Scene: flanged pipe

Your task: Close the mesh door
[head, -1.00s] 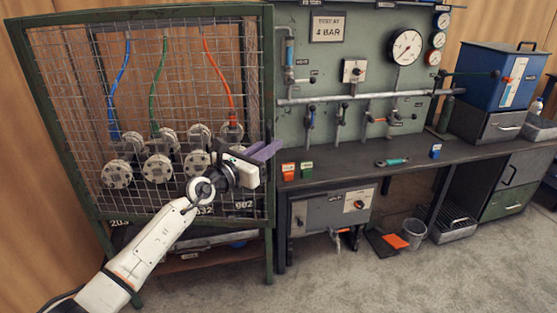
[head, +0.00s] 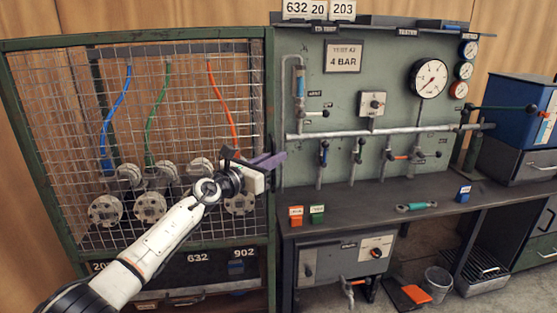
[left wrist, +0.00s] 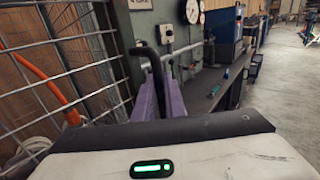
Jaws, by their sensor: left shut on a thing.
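The mesh door (head: 85,150) is a green frame with wire mesh across the front of the cage at the left. Its right edge is near the cage's right post; I cannot tell whether a gap is left or whether it is latched. My left gripper (head: 264,162) is at that edge, its purple fingers pointing right. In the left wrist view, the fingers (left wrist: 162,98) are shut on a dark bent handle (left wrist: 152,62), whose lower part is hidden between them. Mesh also shows there at left (left wrist: 55,75). My right gripper is not in view.
Behind the mesh are flanged pipes (head: 150,207) with blue, green and orange hoses. To the right is a workbench (head: 370,205) with a gauge panel (head: 340,110) above. A bucket (head: 438,281) and orange item (head: 416,294) are on the floor.

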